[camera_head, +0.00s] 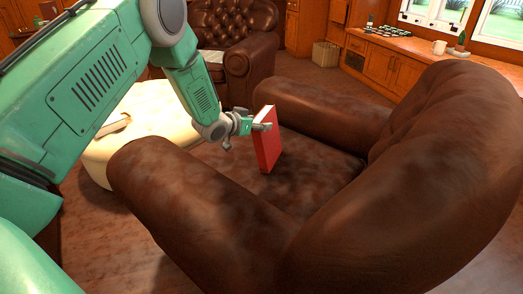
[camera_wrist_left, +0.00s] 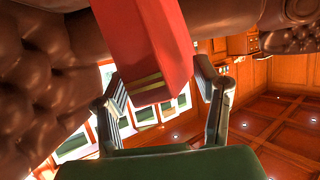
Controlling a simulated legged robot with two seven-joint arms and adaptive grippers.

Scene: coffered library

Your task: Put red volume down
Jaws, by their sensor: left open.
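The red volume (camera_head: 268,150) stands upright on the seat of the brown leather armchair (camera_head: 310,150), its lower end at the cushion. My left gripper (camera_head: 258,126) reaches in from the left to the volume's near upper part. In the left wrist view, the red volume (camera_wrist_left: 145,45) extends between the two fingers of my left gripper (camera_wrist_left: 163,88). The fingers are spread, with a visible gap on the right side; whether the left finger touches the cover I cannot tell. My right gripper is not in view.
The armchair's thick near arm (camera_head: 190,195) and tall back (camera_head: 440,150) enclose the seat. A round cream ottoman (camera_head: 130,150) is at the left. Another leather armchair (camera_head: 235,45) stands behind, and a wooden cabinet (camera_head: 385,65) lines the back right.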

